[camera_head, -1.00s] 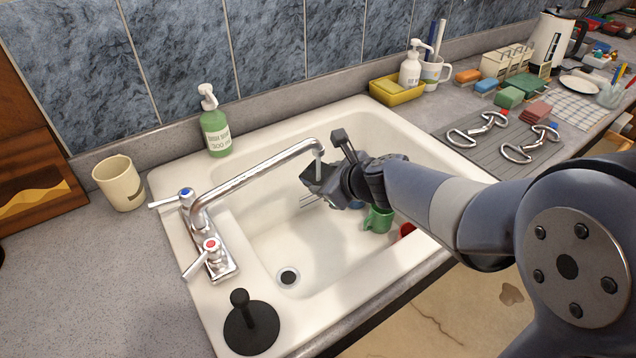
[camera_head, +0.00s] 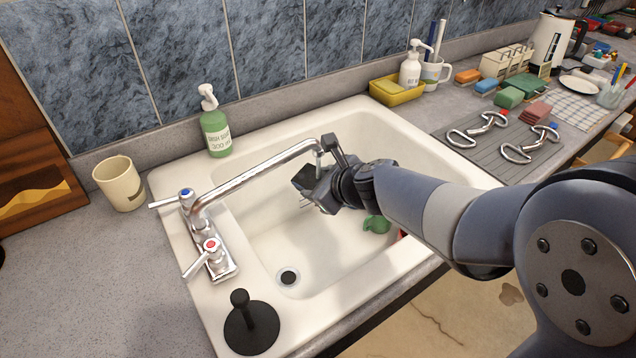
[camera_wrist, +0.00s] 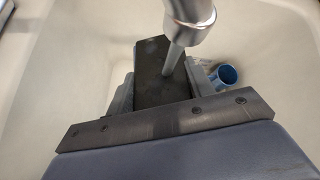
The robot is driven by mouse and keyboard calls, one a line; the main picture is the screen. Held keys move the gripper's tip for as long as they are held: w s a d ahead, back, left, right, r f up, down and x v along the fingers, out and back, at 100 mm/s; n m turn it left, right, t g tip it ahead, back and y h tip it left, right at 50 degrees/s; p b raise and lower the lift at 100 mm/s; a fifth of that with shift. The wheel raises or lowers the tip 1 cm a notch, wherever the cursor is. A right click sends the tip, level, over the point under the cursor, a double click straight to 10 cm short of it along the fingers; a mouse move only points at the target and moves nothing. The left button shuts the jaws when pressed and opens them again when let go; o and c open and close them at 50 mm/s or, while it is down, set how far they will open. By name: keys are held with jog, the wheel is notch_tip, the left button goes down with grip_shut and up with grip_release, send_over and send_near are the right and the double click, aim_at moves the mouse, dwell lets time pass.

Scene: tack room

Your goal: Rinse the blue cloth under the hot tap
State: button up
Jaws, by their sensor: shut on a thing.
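My gripper (camera_head: 312,190) is inside the sink, just below the mouth of the tap's spout (camera_head: 258,177). In the wrist view the spout end (camera_wrist: 188,15) hangs over my gripper (camera_wrist: 160,80). The hot handle with the red cap (camera_head: 210,246) is at the front of the tap. The cold handle with the blue cap (camera_head: 184,195) is behind it.
A soap bottle (camera_head: 214,130) stands at the back rim and a black plug (camera_head: 251,328) at the front left corner. A beige cup (camera_head: 120,184) stands left.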

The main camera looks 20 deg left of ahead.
jog(key=shift+s+a, duration=0.5)
jog(key=shift+s, duration=0.05)
jog(key=shift+w, duration=0.15)
dwell(0.5)
jog(key=shift+w+a, duration=0.1)
jog(key=shift+w, duration=1)
jog(key=shift+s, duration=0.15)
jog(key=shift+s+d, duration=0.5)
jog(key=shift+d, duration=0.2)
jog(key=shift+s+d, duration=0.5)
jog(key=shift+d, duration=0.15)
jog(key=shift+w+a, duration=0.15)
jog(key=shift+a, duration=0.05)
dwell(0.3)
